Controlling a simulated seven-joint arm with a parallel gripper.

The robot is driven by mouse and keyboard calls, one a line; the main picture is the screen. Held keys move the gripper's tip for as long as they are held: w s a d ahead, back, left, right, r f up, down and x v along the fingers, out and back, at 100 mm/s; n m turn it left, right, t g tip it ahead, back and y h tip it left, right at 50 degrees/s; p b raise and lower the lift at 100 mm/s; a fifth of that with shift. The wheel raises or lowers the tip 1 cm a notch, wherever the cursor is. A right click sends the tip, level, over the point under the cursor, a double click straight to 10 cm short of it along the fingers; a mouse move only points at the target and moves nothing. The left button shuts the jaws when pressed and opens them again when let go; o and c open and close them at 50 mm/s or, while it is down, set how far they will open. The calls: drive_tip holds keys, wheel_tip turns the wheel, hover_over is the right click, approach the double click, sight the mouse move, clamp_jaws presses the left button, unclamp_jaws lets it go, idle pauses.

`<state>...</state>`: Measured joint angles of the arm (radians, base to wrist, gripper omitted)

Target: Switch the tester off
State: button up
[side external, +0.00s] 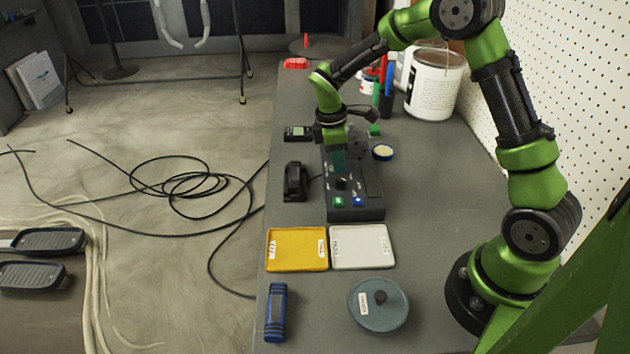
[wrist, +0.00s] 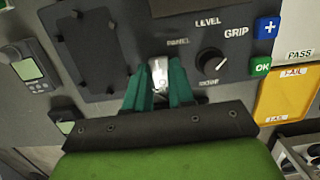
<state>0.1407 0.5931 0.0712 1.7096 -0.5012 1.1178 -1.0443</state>
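The tester is a dark grey box (side external: 357,213) on the bench, with a black knob (wrist: 211,65), a green OK button (wrist: 260,67) and a blue plus button (wrist: 267,27). Its printed words include LEVEL, PANEL and GRIP. A bright metallic switch (wrist: 159,74) stands on its face below the word PANEL. My gripper (wrist: 160,77) is down at the tester, with one teal finger on each side of the switch. Whether the fingers touch it is unclear. My gripper (side external: 338,170) hides the switch in the side view.
A yellow tray (side external: 296,262) and a white tray (side external: 362,260) lie in front of the tester. A black device (side external: 295,182) and a small meter (side external: 298,133) lie to its left. A round lidded container (side external: 379,318) and a blue cylinder (side external: 276,312) are near the front.

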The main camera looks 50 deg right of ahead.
drive_tip(key=shift+o, duration=0.8)
wheel_tip(320, 180, up, 17)
drive_tip(key=w+a, duration=0.2)
drive_tip(key=shift+f, duration=0.1)
drive_tip(key=s+a+r+m+t+y, duration=0.1)
drive_tip(key=s+a+m+t, duration=0.2)
drive_tip(key=s+m, duration=0.3)
drive_tip(key=s+a+r+m+t+y, duration=0.2)
drive_tip(key=s+a+m+t, duration=0.2)
drive_tip(key=s, duration=1)
drive_tip(key=m+t, duration=0.1)
drive_tip(key=m, duration=0.2)
drive_tip(key=shift+s+a+r, duration=0.15)
drive_tip(key=shift+s+a, duration=0.05)
drive_tip(key=shift+s, duration=0.05)
